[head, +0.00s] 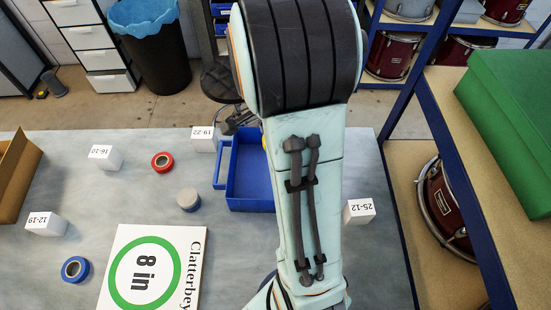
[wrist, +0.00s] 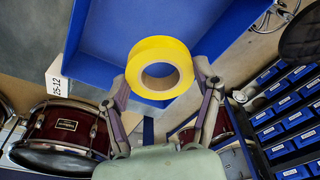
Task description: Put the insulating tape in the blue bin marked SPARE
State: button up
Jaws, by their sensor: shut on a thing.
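A yellow roll of insulating tape (wrist: 160,46) is between the two fingers of my gripper (wrist: 161,77), which is shut on it. In the wrist view the held roll overlaps the blue bin (wrist: 92,42); its height over the bin is hard to tell. In the head view the blue bin (head: 250,182) stands on the bench, partly hidden behind my arm, and its visible inside is empty. No SPARE marking can be read in either view.
A red tape roll (head: 162,162), a grey roll (head: 188,200) and a blue roll (head: 76,269) lie left of the bin. White labelled blocks stand around, one marked 25-12 (head: 359,211) and one 19-22 (head: 203,139) near the bin. A Clatterbey board (head: 188,238) lies in front.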

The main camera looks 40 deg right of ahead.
notch_tip(320, 180, down, 15)
jog(key=shift+f, duration=0.1)
dwell(0.4)
jog(key=o, duration=1)
jog(key=shift+f, duration=0.1)
notch_tip(320, 180, up, 12)
jog(key=a+f, duration=0.1)
jog(key=a, duration=0.1)
jog(key=s+a+r+n+y, duration=0.2)
jog(key=s+a+r+n, duration=0.1)
jog(key=a+r+n, duration=0.7)
jog(key=s+a+r+n, duration=0.1)
jog(key=s+a+n, duration=0.2)
jog(key=s+a+r+n, duration=0.1)
jog(key=s+a+n, duration=0.2)
jog(key=s+a+r+n, duration=0.1)
jog(key=s+a+n, duration=0.2)
jog(key=s, duration=0.1)
jog(key=shift+a+y, duration=0.3)
jog(key=shift+a, duration=0.05)
